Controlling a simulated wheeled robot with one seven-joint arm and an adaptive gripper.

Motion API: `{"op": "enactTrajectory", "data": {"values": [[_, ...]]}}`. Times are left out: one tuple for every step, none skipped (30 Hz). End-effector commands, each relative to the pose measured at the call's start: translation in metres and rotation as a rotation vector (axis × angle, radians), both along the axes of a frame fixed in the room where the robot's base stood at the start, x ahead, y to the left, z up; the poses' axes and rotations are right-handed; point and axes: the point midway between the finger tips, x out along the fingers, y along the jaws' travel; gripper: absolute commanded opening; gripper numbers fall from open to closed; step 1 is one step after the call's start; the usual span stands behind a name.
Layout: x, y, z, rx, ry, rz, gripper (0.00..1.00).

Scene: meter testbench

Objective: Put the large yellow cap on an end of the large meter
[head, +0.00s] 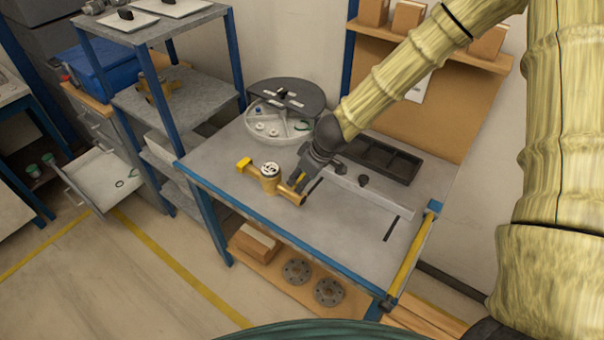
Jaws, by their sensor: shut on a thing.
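The large meter (269,183) lies on the grey bench, its brass body under a round white dial. A bright yellow cap (244,164) is at its left end. The brass right end (291,195) of the meter is beside my gripper (298,187). My gripper points down and is shut on a small yellow thing, which looks like a yellow cap and is mostly hidden by the fingers. I cannot tell whether it touches the meter's right end.
A round divided tray (262,127) with small parts stands behind the meter. A dark compartment tray (381,160) and a long grey rail (385,201) lie to the right. The bench's front right surface is mostly clear. A shelf unit (176,100) stands at the left.

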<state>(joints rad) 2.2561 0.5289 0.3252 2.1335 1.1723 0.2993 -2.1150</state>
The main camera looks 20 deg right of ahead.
Motion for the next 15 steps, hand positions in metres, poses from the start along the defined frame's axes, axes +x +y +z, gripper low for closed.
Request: {"op": "enactTrajectory", "data": {"values": [[0.000,0.000,-0.008,0.000,0.000,-0.001,0.39],[0.000,0.000,-0.010,0.001,0.001,-0.001,0.39],[0.000,0.000,-0.012,0.001,0.001,-0.001,0.39],[0.000,0.000,-0.014,0.002,0.000,-0.001,0.39],[0.000,0.000,-0.016,0.002,0.000,-0.001,0.39],[0.000,0.000,-0.018,0.001,0.000,0.000,0.39],[0.000,0.000,-0.020,0.001,0.000,0.000,0.39],[0.000,0.000,-0.022,0.001,0.001,0.000,0.39],[0.000,0.000,-0.024,0.001,0.001,-0.001,0.39],[0.000,0.000,-0.026,0.000,0.000,-0.001,0.39],[0.000,0.000,-0.028,0.000,0.000,-0.001,0.39],[0.000,0.000,-0.030,0.000,0.000,-0.001,0.39],[0.000,0.000,-0.031,0.000,0.000,0.000,0.39],[0.000,0.000,-0.033,0.000,0.000,0.000,0.39],[0.000,0.000,-0.035,0.000,0.000,0.001,0.39]]}}
